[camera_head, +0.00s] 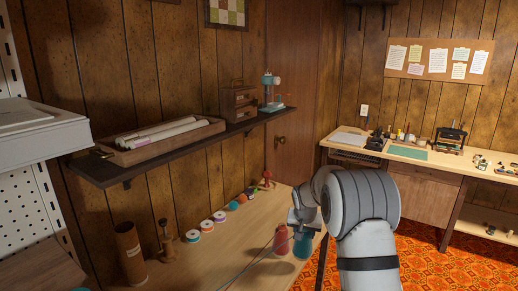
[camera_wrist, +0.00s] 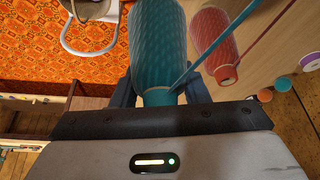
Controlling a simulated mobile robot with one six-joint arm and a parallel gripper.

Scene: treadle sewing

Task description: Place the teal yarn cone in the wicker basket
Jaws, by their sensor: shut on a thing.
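The teal yarn cone (camera_head: 303,246) is held upright in my gripper (camera_head: 304,227), at the right end of the long wooden table. In the wrist view the teal cone (camera_wrist: 158,45) fills the space between the dark fingers of my gripper (camera_wrist: 160,92), which are shut on its narrow end. A teal strand runs from it across the table. I cannot tell whether its base touches the table.
A red yarn cone (camera_head: 281,241) stands close beside the teal one; it also shows in the wrist view (camera_wrist: 213,38). Several thread spools (camera_head: 219,216) line the wall. A dark shelf (camera_head: 185,150) hangs above the table. A workbench (camera_head: 430,163) stands at the right, beyond orange patterned carpet (camera_head: 440,262).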

